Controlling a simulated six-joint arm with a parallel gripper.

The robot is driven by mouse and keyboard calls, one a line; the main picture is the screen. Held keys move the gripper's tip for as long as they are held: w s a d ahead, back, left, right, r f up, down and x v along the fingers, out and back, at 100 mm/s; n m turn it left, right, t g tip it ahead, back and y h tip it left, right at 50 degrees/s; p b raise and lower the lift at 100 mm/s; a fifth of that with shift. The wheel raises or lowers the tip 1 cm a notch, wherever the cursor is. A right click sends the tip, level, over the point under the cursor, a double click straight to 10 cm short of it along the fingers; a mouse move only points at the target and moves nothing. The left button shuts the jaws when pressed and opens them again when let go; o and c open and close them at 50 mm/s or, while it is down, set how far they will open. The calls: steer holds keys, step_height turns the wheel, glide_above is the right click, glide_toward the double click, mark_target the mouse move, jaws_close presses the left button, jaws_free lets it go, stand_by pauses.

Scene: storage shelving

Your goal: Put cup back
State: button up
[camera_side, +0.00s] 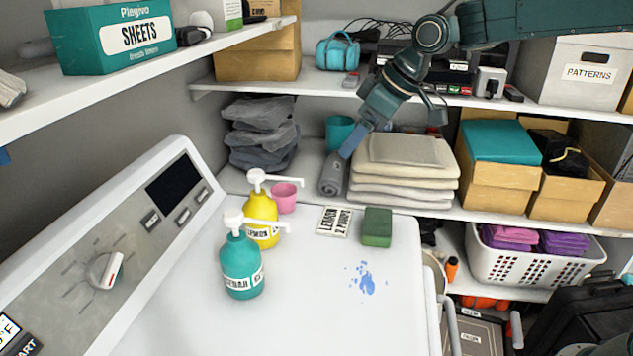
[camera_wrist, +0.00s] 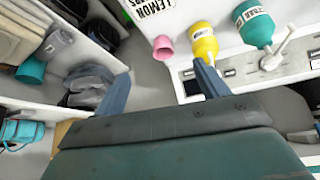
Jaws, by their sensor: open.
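A pink cup (camera_side: 284,197) stands on the white machine top, right behind the yellow pump bottle (camera_side: 262,216). In the wrist view the pink cup (camera_wrist: 162,48) shows beyond and between my fingertips. A teal cup (camera_side: 340,130) stands on the shelf behind; it also shows at the left of the wrist view (camera_wrist: 31,70). My gripper (camera_side: 351,146) is above the shelf by the teal cup and the rolled grey towel (camera_side: 333,176). In the wrist view my gripper (camera_wrist: 163,82) has its two blue fingers wide apart with nothing between them.
A teal pump bottle (camera_side: 242,268) stands in front of the yellow one. A green sponge (camera_side: 377,227), a label card (camera_side: 334,221) and a blue spill (camera_side: 364,281) are on the machine top. Dark folded cloths (camera_side: 262,138) and beige towels (camera_side: 402,172) flank the teal cup.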

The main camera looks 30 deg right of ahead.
steer(key=s+d+r+m+h, duration=0.1)
steer(key=s+d+r+m, duration=0.15)
steer(key=s, duration=0.55)
steer(key=s+d+r+m+h, duration=0.1)
steer(key=s+d, duration=0.2)
steer(key=s, duration=0.6)
steer(key=s+d+f+m, duration=0.1)
steer(key=s+d+f, duration=0.1)
steer(key=s, duration=0.5)
steer(key=s+d+f+m+h, duration=0.1)
steer(key=s+d+f+m, duration=0.1)
steer(key=s, duration=0.5)
steer(key=shift+s+f, duration=0.2)
steer(key=shift+f, duration=0.35)
